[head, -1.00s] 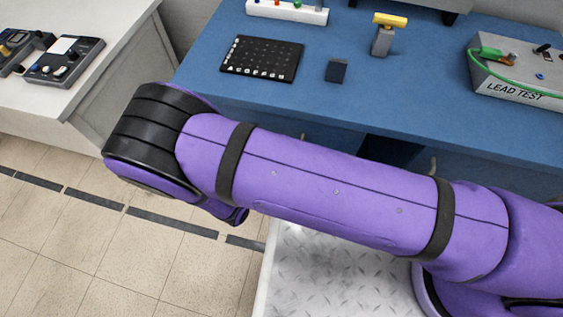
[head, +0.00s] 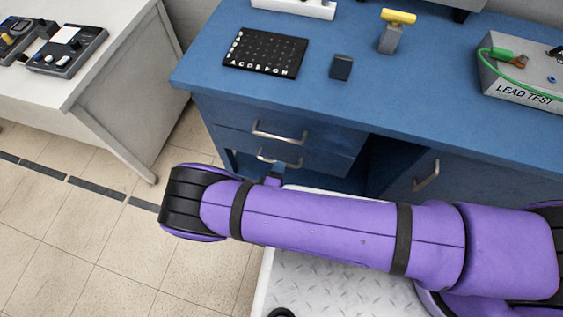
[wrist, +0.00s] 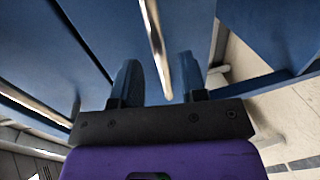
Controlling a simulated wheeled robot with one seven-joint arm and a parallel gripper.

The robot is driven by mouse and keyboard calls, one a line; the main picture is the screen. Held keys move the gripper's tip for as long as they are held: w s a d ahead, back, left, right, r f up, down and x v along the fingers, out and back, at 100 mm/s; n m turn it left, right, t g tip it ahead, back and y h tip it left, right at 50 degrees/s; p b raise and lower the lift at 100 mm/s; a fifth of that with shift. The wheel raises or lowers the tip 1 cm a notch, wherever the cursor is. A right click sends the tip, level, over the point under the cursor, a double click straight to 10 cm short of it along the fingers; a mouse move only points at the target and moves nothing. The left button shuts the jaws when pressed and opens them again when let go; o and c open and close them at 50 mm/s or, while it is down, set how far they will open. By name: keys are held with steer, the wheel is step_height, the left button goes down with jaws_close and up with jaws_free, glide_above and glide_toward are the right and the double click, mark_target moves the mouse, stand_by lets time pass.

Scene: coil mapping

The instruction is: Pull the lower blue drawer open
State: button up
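The lower blue drawer's silver handle (head: 279,158) shows just above my arm in the head view, below the upper drawer's handle (head: 280,132). My gripper is mostly hidden behind my purple arm there; a small part shows just below the lower handle. In the wrist view my gripper (wrist: 158,75) is open, with its two dark blue fingers spread apart. A silver handle bar (wrist: 157,45) runs lengthwise between the fingers, with visible gaps on both sides. The lower drawer looks closed, though its front is partly hidden.
A cabinet handle (head: 427,175) is to the right. Tiled floor is clear at left.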

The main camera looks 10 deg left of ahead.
steer(key=shift+x, duration=1.85)
steer(key=shift+c, duration=0.4)
jaws_close()
